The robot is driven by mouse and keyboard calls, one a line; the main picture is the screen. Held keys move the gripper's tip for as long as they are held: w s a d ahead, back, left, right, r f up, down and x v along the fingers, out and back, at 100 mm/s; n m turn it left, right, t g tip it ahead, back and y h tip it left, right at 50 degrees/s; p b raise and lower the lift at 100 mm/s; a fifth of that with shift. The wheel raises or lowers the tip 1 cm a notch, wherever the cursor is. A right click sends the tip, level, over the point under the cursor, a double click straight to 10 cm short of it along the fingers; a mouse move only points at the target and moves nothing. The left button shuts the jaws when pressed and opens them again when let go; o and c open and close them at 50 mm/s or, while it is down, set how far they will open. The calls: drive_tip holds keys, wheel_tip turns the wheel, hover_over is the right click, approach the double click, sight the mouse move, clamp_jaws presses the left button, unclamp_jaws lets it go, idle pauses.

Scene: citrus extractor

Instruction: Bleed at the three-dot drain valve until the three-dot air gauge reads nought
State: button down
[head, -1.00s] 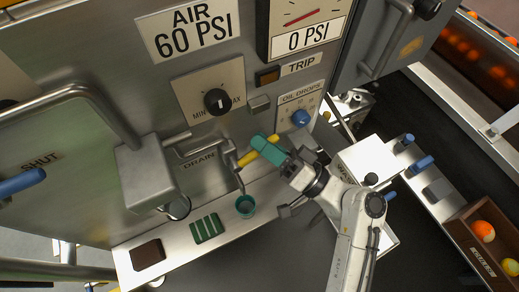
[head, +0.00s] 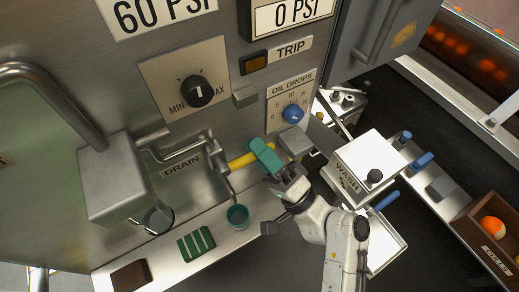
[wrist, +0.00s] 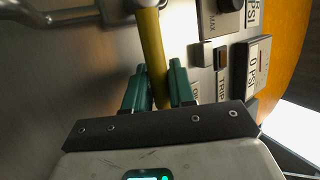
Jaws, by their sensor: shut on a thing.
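My gripper (head: 263,156) has teal fingers shut around the yellow drain lever (head: 237,161). In the wrist view the lever (wrist: 152,45) runs between the two fingers of my gripper (wrist: 158,88). The lever sits on the metal drain pipe (head: 190,150) beside the DRAIN label (head: 182,167). Its spout (head: 231,188) points down above a teal cup (head: 238,217); no flow can be made out. A plate (head: 165,14) reads 60 PSI, its top cut off. A separate display (head: 292,14) reads 0 PSI, its dial out of frame. I see no three-dot marks.
A MIN/MAX knob (head: 198,91), the TRIP label (head: 291,48) and a blue oil-drops knob (head: 292,113) are above the lever. A green striped cloth (head: 196,243) and a brown block (head: 131,276) lie on the ledge. A wash box (head: 370,160) stands right of my arm.

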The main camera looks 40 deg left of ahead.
drive_tip(key=shift+w, duration=0.1)
drive_tip(key=c, duration=1)
unclamp_jaws()
drive_tip(key=shift+c, duration=0.2)
drive_tip(key=v, duration=1.1)
drive_tip(key=shift+b, duration=0.45)
